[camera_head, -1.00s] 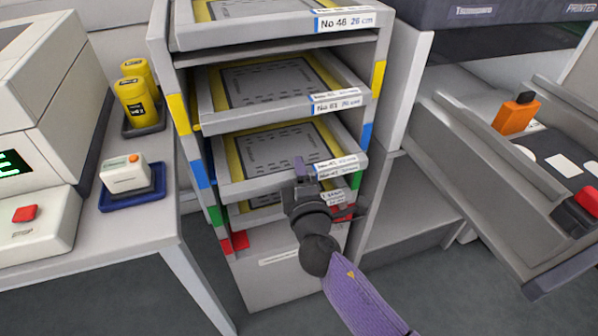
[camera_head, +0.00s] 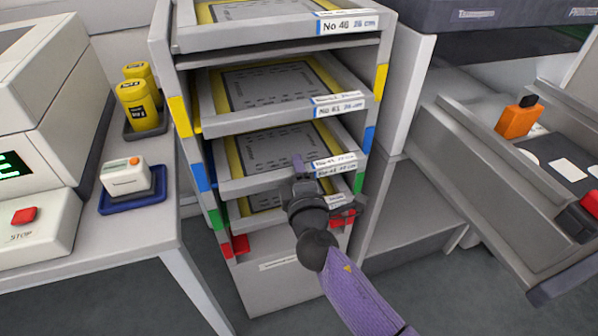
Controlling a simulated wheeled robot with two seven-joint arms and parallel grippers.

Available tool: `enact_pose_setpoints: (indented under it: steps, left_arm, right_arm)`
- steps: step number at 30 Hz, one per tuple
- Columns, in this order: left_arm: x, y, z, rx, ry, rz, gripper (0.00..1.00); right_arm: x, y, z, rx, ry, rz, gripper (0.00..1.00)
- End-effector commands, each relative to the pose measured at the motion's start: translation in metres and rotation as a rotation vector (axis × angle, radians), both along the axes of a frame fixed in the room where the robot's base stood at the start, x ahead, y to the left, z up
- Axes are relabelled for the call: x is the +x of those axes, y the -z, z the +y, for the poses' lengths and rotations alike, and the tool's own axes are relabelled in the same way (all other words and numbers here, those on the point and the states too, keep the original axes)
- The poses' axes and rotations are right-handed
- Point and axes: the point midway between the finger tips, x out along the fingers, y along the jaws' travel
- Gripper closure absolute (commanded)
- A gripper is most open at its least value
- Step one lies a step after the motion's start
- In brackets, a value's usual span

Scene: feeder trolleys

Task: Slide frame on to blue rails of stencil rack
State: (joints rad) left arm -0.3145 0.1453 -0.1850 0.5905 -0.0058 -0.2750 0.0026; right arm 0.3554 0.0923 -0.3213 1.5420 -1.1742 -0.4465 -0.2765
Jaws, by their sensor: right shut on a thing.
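The stencil rack (camera_head: 164,60) stands in the middle, with coloured rail markers down both posts. A grey-edged frame with a yellow-bordered stencil (camera_head: 278,150) is in the bay by the blue markers (camera_head: 200,176), its front edge sticking out a little. My right gripper (camera_head: 301,176) is shut on the front edge of this frame, left of its white labels. The gripper hides part of the edge, and the rails under the frame are hidden. My left gripper is not in view.
Another frame, No 61 (camera_head: 213,122), sits above by the yellow markers, and No 46 (camera_head: 200,38) is on top. A lower frame (camera_head: 240,219) sits by the green markers. A table (camera_head: 125,225) is close on the left, a grey tray trolley (camera_head: 480,150) on the right.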

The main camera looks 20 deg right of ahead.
Motion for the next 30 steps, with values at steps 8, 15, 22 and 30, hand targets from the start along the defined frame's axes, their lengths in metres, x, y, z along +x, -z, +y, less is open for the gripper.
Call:
enact_pose_setpoints:
  steps: [8, 15, 22, 30]
  left_arm:
    - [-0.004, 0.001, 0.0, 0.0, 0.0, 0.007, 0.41]
    - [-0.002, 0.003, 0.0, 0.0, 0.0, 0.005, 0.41]
    - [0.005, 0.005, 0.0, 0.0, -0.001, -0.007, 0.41]
    - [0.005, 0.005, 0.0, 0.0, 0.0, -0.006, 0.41]
  right_arm:
    - [0.006, -0.001, 0.0, 0.0, 0.0, -0.003, 1.0]
    - [0.01, -0.001, 0.001, 0.0, -0.001, -0.002, 1.0]
    - [0.012, -0.001, 0.001, 0.0, -0.001, -0.003, 1.0]
    - [0.012, -0.001, 0.001, 0.0, -0.001, -0.002, 0.23]
